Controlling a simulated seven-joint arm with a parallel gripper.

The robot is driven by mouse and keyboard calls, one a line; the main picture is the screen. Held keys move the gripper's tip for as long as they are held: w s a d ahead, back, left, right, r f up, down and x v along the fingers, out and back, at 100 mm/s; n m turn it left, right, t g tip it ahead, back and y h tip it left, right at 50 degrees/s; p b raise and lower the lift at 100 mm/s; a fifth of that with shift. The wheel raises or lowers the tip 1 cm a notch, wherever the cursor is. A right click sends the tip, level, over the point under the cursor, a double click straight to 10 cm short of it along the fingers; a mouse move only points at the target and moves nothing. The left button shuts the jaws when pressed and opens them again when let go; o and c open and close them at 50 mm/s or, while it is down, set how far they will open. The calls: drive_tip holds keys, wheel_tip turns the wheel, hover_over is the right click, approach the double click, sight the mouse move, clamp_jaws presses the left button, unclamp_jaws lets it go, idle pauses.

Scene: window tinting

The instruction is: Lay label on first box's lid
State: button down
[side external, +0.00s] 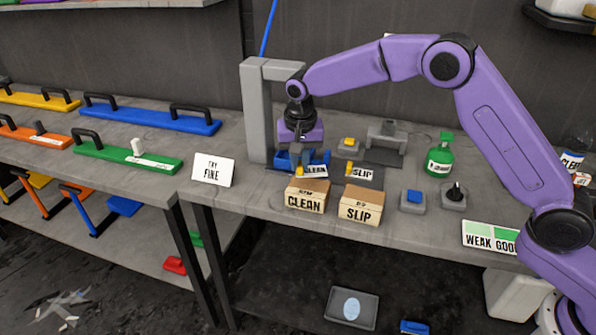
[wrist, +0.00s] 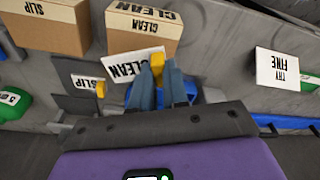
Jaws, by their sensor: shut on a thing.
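The white CLEAN label (side external: 315,171) has a yellow tab (wrist: 157,64), and my gripper (wrist: 164,75) is shut on that tab. The label also shows in the wrist view (wrist: 128,67), reaching out to the left of the fingers. In the side view, my gripper (side external: 300,171) is over the blue tray (side external: 324,158), behind the CLEAN box; I cannot tell if the label touches the tray. The cardboard CLEAN box (side external: 305,203) and SLIP box (side external: 358,209) stand side by side at the bench front. The CLEAN box lid (side external: 308,186) shows no label on top.
A SLIP label (side external: 363,175) with a yellow tab lies right of my gripper. A grey post (side external: 255,110) stands close behind left. A TRY FINE sign (side external: 212,170), a blue button (side external: 413,197), a black knob (side external: 454,193) and a green bottle (side external: 440,158) stand around.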

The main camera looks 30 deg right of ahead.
sight(298, 172)
drive_tip(key=shift+w+a+f, duration=0.1)
drive_tip(key=shift+w+f, duration=0.05)
drive_tip(key=shift+f, duration=1.65)
drive_tip(key=shift+f, duration=0.1)
drive_tip(key=c, duration=1.1)
unclamp_jaws()
drive_tip(key=r, duration=0.4)
drive_tip(key=s+r, duration=0.1)
drive_tip(key=r, duration=0.6)
drive_tip(key=shift+s+a+r, duration=0.2)
drive_tip(key=shift+a+r, duration=0.1)
drive_tip(key=shift+a, duration=0.05)
drive_tip(key=shift+s+r, duration=0.1)
drive_tip(key=shift+r, duration=0.15)
